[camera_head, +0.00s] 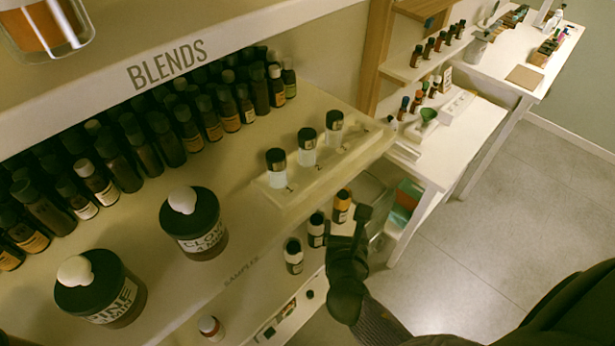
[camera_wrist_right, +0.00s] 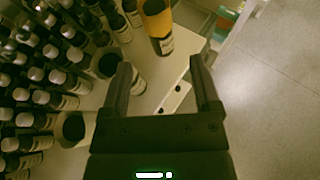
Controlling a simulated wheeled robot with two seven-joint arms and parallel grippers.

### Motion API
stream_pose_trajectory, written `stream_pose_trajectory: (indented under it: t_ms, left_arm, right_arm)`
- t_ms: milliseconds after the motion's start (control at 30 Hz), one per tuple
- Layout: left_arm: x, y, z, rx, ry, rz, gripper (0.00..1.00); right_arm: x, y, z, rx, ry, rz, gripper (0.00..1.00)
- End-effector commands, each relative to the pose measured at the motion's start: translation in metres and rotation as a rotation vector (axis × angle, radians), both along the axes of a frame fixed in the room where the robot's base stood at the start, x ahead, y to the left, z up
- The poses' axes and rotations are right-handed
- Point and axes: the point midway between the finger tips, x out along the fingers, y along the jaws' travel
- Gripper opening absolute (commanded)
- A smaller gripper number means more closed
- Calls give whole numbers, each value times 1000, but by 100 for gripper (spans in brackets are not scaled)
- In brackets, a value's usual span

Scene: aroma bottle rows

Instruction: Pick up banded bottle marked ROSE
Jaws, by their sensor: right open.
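My right gripper (camera_head: 352,228) is just to the right of this row, open and empty. In the right wrist view, the orange bottle (camera_wrist_right: 158,26) lies beyond the open fingers (camera_wrist_right: 160,64), and a dark bottle with a pale label shows beside the left finger. My left gripper is not in view.
Above the row, a shelf holds three clear bottles on a raised strip (camera_head: 262,190), dense dark bottles under a BLENDS sign (camera_head: 166,66), and two large jars (camera_head: 195,225) (camera_head: 104,290). A white-capped bottle (camera_head: 210,328) stands lower left. Open floor (camera_head: 480,240) lies right.

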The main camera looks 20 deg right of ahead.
Motion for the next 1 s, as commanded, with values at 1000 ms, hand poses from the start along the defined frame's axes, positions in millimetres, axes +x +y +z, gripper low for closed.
stream_pose_trajectory:
  t_ms: [1000]
  left_arm:
    - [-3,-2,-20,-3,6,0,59]
  right_arm:
    - [101,-50,-33,-44,-6,11,69]
